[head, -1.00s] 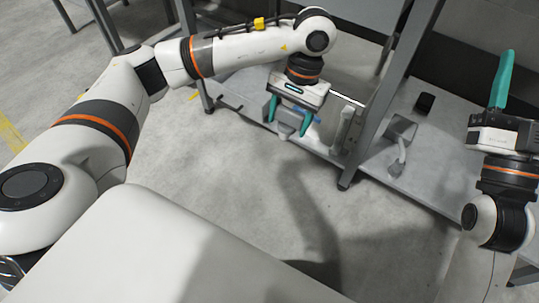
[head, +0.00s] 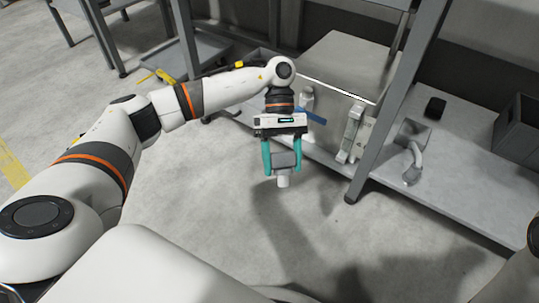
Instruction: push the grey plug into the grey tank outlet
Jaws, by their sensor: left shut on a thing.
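My left gripper (head: 283,165) is shut on the grey plug (head: 286,159), held between its two teal fingers above the floor. A paler round end (head: 283,181) sticks out below the fingers. Behind it stands a grey box-like tank (head: 345,65) under the frame. A small grey fitting (head: 307,97) shows on the tank's near side, just behind the left wrist; I cannot tell for sure whether it is the outlet. The plug is apart from the tank. My right gripper is out of view; only a bit of that arm shows at the right edge.
A grey frame post (head: 395,105) stands right of the tank. A pale upright part (head: 352,133) is beside the post. On the shelf (head: 460,180) are a grey fitting with a bent pipe (head: 413,150), a black block (head: 435,108) and a dark bin (head: 520,130). The floor in front is clear.

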